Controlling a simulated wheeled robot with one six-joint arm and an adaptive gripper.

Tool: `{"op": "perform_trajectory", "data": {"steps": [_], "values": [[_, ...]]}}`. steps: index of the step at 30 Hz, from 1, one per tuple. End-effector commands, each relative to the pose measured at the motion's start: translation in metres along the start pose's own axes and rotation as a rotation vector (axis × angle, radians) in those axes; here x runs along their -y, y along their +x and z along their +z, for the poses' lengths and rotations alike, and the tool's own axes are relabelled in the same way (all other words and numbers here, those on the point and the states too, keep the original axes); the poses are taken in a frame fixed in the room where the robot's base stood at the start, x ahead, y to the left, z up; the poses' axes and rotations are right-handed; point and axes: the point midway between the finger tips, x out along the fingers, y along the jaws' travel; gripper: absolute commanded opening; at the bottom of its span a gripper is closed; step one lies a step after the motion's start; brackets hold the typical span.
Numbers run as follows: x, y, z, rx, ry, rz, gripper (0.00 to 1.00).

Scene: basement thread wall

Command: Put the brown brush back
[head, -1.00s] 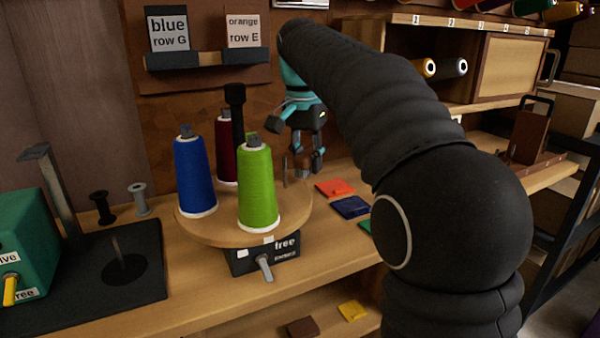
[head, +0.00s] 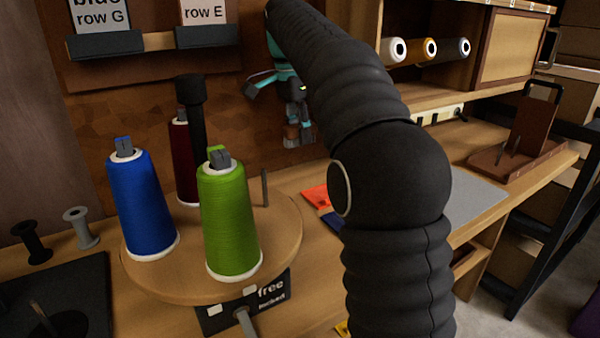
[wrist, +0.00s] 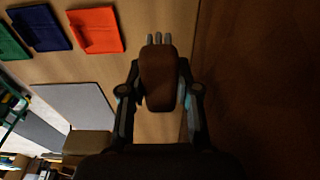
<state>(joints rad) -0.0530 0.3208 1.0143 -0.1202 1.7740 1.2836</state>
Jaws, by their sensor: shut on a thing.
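My gripper (wrist: 160,95) is shut on the brown brush (wrist: 158,76) in the wrist view. The brush has a brown body between the two fingers, with several grey prongs or bristles showing beyond it. In the head view my gripper (head: 299,130) hangs above the workbench, close to the brown back wall and right of the round turntable. The brush shows there only as a small brown patch, partly covered by the fingers. It appears clear of the bench top.
The turntable (head: 150,280) carries blue (head: 142,205), green (head: 230,220) and dark red (head: 187,165) cones and a bare pin. A grey mat (head: 470,196) and a brown stand (head: 525,135) are to the right, under a spool shelf.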

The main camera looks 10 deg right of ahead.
Motion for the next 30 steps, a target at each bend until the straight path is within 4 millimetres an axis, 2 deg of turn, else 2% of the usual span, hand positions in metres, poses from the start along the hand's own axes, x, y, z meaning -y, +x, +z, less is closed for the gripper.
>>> {"op": "perform_trajectory", "data": {"steps": [1, 3, 11, 18, 30], "values": [[-0.001, 0.013, 0.002, 0.001, 0.0, 0.003, 0.0], [-0.001, 0.024, 0.003, 0.001, 0.0, 0.003, 0.0], [-0.001, 0.046, 0.004, 0.001, 0.001, 0.001, 0.0], [-0.002, 0.076, 0.008, 0.001, 0.0, 0.002, 0.0], [-0.001, 0.081, 0.008, 0.001, 0.0, 0.0, 0.0]]}}
